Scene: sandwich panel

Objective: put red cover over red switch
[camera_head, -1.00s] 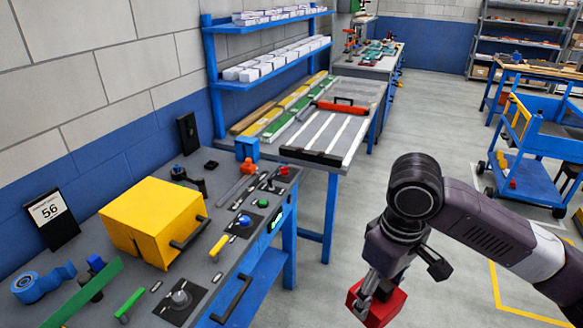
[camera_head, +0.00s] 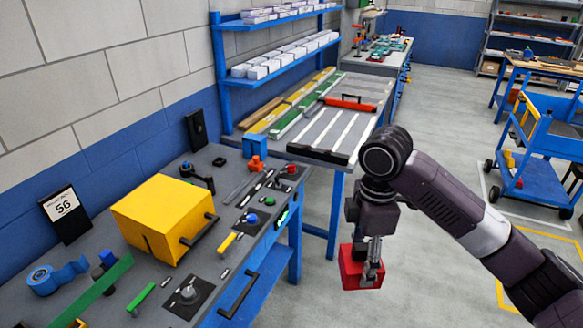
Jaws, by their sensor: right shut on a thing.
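The red cover (camera_head: 352,270), box-shaped, hangs from my right gripper (camera_head: 372,268). The gripper points down and is shut on it, with the fingers in front of its right part. The cover is in the air over the floor, to the right of the grey panel table. The red switch (camera_head: 291,170) is a small red knob on a dark plate near the table's far right corner. It is uncovered, up and left of the cover, and well apart from it. My left gripper is not in view.
A yellow box with a handle (camera_head: 165,215) stands on the table. Blue (camera_head: 252,219) and green (camera_head: 269,201) buttons sit near the red switch. An orange-red piece (camera_head: 256,163) lies behind them. A second workbench (camera_head: 335,155) stands behind.

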